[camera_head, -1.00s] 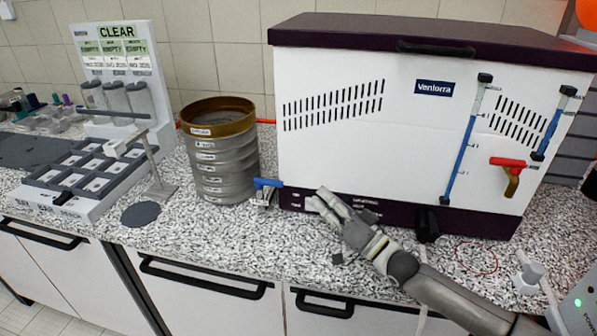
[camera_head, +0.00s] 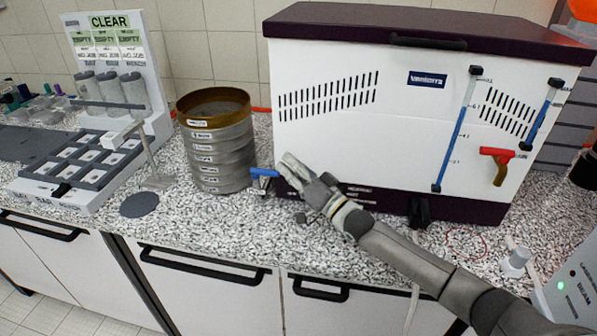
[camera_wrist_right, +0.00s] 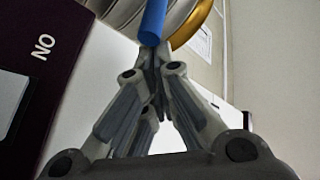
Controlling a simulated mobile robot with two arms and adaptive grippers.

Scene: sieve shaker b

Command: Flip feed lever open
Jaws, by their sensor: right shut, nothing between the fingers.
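A small blue lever (camera_head: 264,172) sticks out at the lower left corner of the white and dark purple machine (camera_head: 330,135). It is the lever closest to my gripper; its label is not readable. A blue bar, which looks like this lever (camera_wrist_right: 153,22), shows at the top of the right wrist view. My right gripper (camera_head: 284,164) is shut and empty, with its fingertips just right of the blue lever. In the right wrist view the closed fingertips (camera_wrist_right: 152,56) sit just below the bar's end; I cannot tell whether they touch. My left gripper is not in view.
A stack of sieves (camera_head: 218,150) stands just left of the blue lever. A red-handled lever (camera_head: 497,153) and blue sliders (camera_head: 455,140) are on the machine's front. A dark disc (camera_head: 139,204) lies on the speckled counter (camera_head: 225,220), whose front strip is mostly clear.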

